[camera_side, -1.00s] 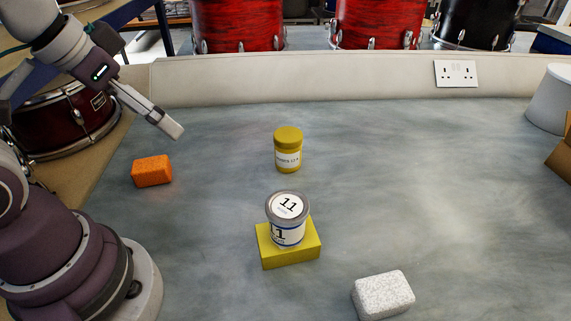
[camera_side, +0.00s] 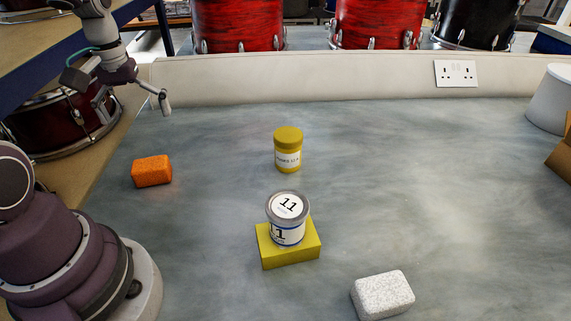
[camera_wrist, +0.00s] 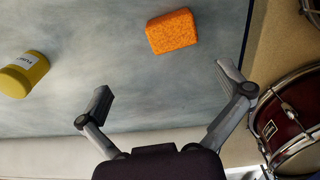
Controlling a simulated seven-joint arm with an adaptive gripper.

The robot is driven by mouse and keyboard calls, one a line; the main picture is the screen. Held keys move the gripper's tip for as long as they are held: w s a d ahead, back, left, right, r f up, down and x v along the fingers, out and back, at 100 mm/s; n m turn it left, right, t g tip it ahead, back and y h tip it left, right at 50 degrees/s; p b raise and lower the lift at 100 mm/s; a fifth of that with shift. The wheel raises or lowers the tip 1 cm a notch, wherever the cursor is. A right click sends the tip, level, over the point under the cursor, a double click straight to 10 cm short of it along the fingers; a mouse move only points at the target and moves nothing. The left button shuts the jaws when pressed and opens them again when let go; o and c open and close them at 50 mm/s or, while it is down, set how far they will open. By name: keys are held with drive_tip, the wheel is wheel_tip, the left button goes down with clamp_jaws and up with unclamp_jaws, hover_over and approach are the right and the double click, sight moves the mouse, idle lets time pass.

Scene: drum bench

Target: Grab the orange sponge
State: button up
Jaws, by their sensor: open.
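The orange sponge (camera_side: 152,171) lies on the grey bench top at its left side. It also shows in the wrist view (camera_wrist: 172,31), beyond the fingertips and between their lines, a little toward the right finger. My gripper (camera_side: 164,103) is up above the back left of the bench, behind the sponge and apart from it. In the wrist view my gripper (camera_wrist: 165,85) has its two fingers spread wide, with nothing between them.
A yellow jar (camera_side: 288,150) stands mid-bench. A tin labelled 11 (camera_side: 288,222) stands on a yellow block (camera_side: 291,252) in front of it. A white speckled block (camera_side: 383,294) lies at the front. A raised back wall (camera_side: 340,80) edges the bench. A red drum (camera_wrist: 290,118) is beside the bench.

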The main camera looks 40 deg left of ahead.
sight(148, 163)
drive_tip(key=f, duration=0.1)
drive_tip(key=a, duration=0.1)
drive_tip(key=f+n, duration=0.1)
drive_tip(key=shift+s+a+f, duration=0.25)
drive_tip(key=shift+s+f, duration=0.05)
drive_tip(key=shift+s, duration=0.05)
wheel_tip(148, 163, down, 9)
drive_tip(key=shift+a+f, duration=0.1)
drive_tip(key=c, duration=0.8)
